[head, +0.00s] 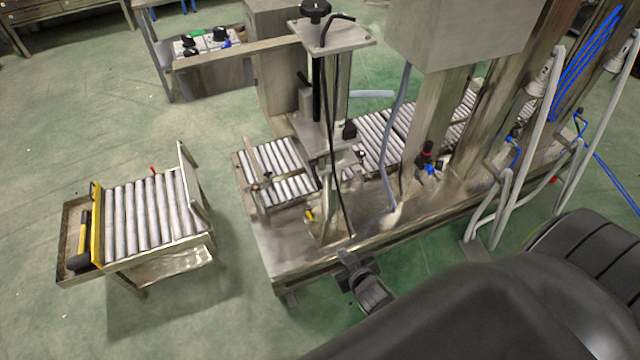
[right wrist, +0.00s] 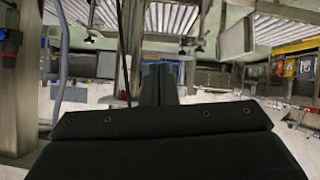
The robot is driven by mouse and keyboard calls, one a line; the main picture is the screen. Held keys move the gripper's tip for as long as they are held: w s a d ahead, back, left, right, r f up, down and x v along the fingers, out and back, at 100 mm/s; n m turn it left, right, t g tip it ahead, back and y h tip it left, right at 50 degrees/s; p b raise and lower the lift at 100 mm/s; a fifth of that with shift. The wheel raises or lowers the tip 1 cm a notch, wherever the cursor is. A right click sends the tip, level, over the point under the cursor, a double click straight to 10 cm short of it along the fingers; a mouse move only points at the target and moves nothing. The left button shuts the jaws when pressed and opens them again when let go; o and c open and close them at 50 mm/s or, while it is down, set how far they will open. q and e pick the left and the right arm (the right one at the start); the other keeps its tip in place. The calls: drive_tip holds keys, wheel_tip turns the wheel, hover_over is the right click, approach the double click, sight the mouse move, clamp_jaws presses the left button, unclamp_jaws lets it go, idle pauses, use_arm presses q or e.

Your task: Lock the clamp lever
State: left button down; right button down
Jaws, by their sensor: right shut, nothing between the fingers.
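My right gripper (head: 346,262) is shut and empty at the front edge of the steel conveyor machine (head: 285,240) in the head view. Its dark closed fingers (right wrist: 160,82) show in the middle of the right wrist view. I cannot tell for sure which part is the clamp lever. A small yellow-tipped part (head: 310,213) sits on the machine's deck, left of and beyond the gripper. A black knob (head: 349,130) sits higher on the post assembly. Small clamp-like brackets (right wrist: 195,40) show near the rollers in the right wrist view. My left gripper is out of view.
A separate roller cart (head: 150,215) with a yellow bar stands at the left. Green floor lies free between cart and machine.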

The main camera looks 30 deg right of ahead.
drive_tip(key=w+r+t, duration=0.2)
drive_tip(key=w+r, duration=0.1)
drive_tip(key=r, duration=0.6)
drive_tip(key=w+r+t, duration=0.3)
drive_tip(key=r, duration=0.6)
drive_tip(key=shift+w+a+h+b, duration=0.25)
drive_tip(key=shift+a+h+b, duration=0.1)
drive_tip(key=shift+h, duration=0.05)
drive_tip(key=b, duration=0.1)
hover_over(320, 189)
drive_tip(key=f, duration=0.1)
wheel_tip(320, 189, down, 3)
drive_tip(key=shift+a+f+b, duration=0.1)
drive_tip(key=shift+a+b, duration=0.05)
drive_tip(key=shift+b, duration=0.95)
drive_tip(key=shift+f+b, duration=0.35)
drive_tip(key=shift+f, duration=0.1)
